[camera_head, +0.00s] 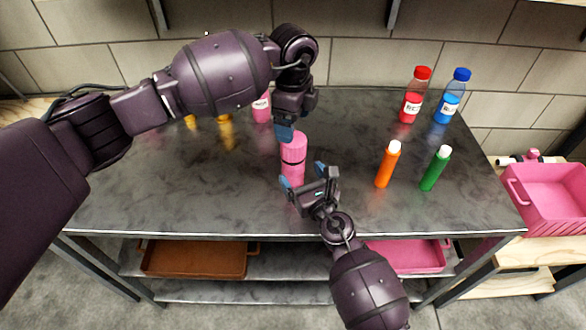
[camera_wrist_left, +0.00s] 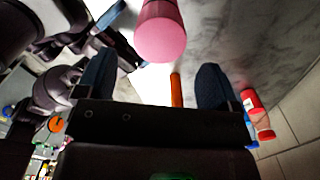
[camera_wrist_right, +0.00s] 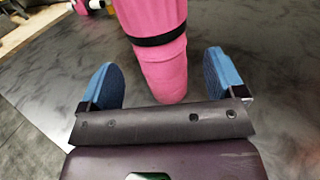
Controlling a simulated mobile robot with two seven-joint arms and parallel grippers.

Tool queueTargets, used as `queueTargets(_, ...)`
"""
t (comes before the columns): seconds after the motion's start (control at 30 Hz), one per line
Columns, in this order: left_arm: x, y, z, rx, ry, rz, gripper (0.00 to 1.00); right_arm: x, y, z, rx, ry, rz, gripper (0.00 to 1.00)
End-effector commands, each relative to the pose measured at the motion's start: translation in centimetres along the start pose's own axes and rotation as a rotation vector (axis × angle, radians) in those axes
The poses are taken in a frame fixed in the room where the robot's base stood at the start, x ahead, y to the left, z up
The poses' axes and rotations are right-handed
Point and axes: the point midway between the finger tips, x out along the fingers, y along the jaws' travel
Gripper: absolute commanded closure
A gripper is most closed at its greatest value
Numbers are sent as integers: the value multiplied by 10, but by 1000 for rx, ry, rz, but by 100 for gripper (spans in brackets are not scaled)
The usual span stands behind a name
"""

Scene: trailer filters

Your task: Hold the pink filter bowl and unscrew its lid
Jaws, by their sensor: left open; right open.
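The pink filter bowl (camera_head: 293,172) stands upright near the middle of the dark table, with a black band under its pink lid (camera_head: 294,142). My left gripper (camera_head: 285,132) is open above and beside the lid; the left wrist view shows the lid's round top (camera_wrist_left: 162,38) beyond the blue fingertips. My right gripper (camera_head: 303,174) is open low at the bowl's near side. In the right wrist view the bowl (camera_wrist_right: 165,70) stands between and beyond the open blue fingers. I cannot tell whether either gripper touches it.
A pink bottle (camera_head: 261,107) is partly hidden behind my left arm. A pink crate (camera_head: 550,205) sits beyond the table's right edge.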

Motion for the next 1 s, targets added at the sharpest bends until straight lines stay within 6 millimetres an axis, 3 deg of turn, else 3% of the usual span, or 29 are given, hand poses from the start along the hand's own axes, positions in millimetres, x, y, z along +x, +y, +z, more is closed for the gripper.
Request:
queueTargets(0.2,0,0,0,1,1,0,13,31,0,0,-1,0,3,12)
queueTargets(0.4,0,0,0,1,1,0,13,47,0,0,1,0,2,12)
queueTargets(0.83,0,0,0,1,1,0,13,52,0,0,2,0,0,12)
queueTargets(1.0,0,0,0,1,1,0,13,52,0,0,2,0,0,36)
